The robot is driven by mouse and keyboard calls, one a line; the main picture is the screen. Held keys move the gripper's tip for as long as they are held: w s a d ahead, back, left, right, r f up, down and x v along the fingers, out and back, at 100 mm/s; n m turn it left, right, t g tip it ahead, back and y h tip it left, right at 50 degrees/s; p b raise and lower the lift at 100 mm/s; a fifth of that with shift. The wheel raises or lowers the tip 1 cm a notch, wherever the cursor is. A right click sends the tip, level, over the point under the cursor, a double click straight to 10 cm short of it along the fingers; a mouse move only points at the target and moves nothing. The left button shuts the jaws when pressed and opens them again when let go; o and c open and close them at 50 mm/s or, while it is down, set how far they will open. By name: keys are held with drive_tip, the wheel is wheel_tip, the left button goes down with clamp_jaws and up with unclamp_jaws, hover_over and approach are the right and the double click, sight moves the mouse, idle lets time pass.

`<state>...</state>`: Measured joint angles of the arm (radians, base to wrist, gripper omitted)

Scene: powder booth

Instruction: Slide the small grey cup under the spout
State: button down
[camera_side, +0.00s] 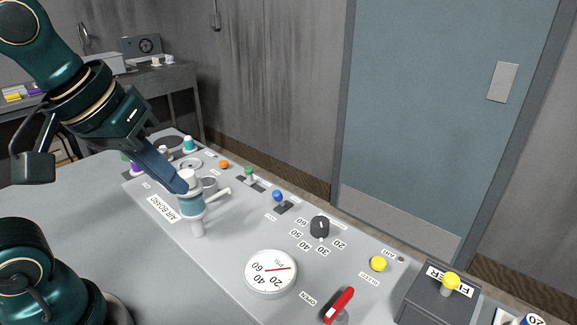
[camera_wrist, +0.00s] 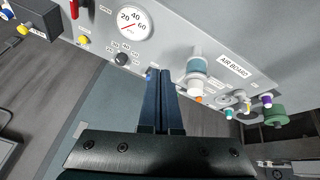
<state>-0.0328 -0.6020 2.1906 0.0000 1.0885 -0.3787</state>
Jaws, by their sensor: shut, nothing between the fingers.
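My gripper (camera_side: 180,186) is shut and empty. In the side view its dark blue fingers slant down to the white top of a teal-banded cylinder (camera_side: 191,206); I cannot tell if they touch it. In the wrist view the shut fingers (camera_wrist: 161,74) are left of that cylinder (camera_wrist: 196,68). A small grey round piece, perhaps the grey cup (camera_side: 209,183), is just behind the cylinder, partly hidden. A light bar, perhaps the spout or a lever (camera_side: 218,193), sticks out to the cylinder's right. I cannot tell for sure which piece is the spout.
The grey panel (camera_side: 225,245) carries a gauge (camera_side: 270,273), a dark knob (camera_side: 319,228), yellow buttons (camera_side: 378,264), a red lever (camera_side: 340,304), and blue (camera_side: 278,196) and green (camera_side: 249,173) controls. A FILTER box (camera_side: 440,295) stands at right. The grey surface left of the panel is clear.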

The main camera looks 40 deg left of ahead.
drive_tip(key=w+a+r+n+g, duration=0.1)
drive_tip(key=w+a+r+n, duration=0.2)
drive_tip(key=w+n, duration=0.25)
drive_tip(key=n+g, duration=0.4)
drive_tip(key=n, duration=0.4)
hover_over(208, 184)
drive_tip(key=s+d, duration=0.1)
drive_tip(key=d, duration=0.1)
wheel_tip(208, 184, down, 11)
wheel_tip(208, 184, down, 10)
drive_tip(key=shift+d+r, duration=0.1)
drive_tip(key=shift+r, duration=0.15)
drive_tip(key=d, duration=0.6)
